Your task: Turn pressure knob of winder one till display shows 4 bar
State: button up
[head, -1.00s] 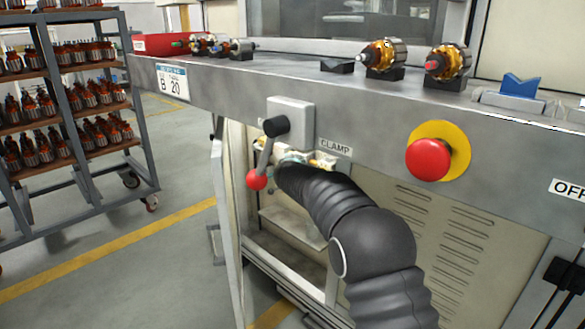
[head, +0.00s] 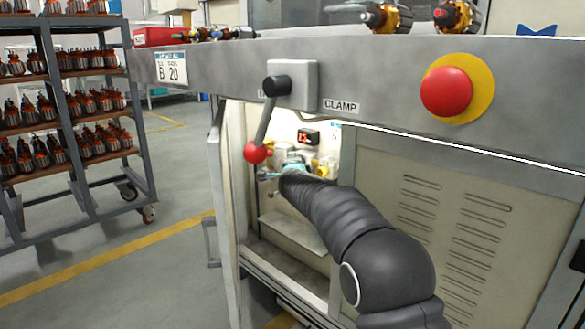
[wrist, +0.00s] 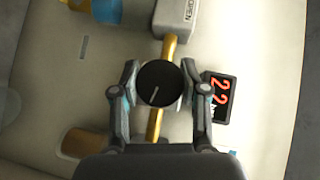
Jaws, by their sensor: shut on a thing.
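The pressure knob (wrist: 160,83) is round and black, with a white pointer line slanting toward the lower left in the wrist view. My gripper (wrist: 161,88) is shut on the knob, one finger on each side. The small black display (wrist: 218,97) is just right of the knob, turned sideways. Its red digits look like 2.2, though the decimal point is hard to make out. In the head view the display (head: 308,137) glows red inside the open cabinet, too small to read surely. My gripper (head: 283,171) reaches into that cabinet; the knob is hidden there.
A clamp lever with a red ball (head: 256,152) hangs close above my gripper. The bench edge (head: 385,104) overhangs the arm, with a red stop button (head: 446,92) on it. The cabinet door (head: 221,190) stands open on the left. A yellow pipe (wrist: 169,46) runs behind the knob.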

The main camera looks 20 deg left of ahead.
jog(key=shift+w+d, duration=0.2)
jog(key=shift+d, duration=0.1)
jog(key=o, duration=1.1)
jog(key=shift+d, duration=0.15)
jog(key=shift+o, duration=0.2)
jog(key=shift+s+a, duration=0.25)
jog(key=shift+a, duration=0.05)
jog(key=v, duration=1.1)
jog(key=shift+s+d, duration=0.2)
jog(key=shift+s, duration=0.1)
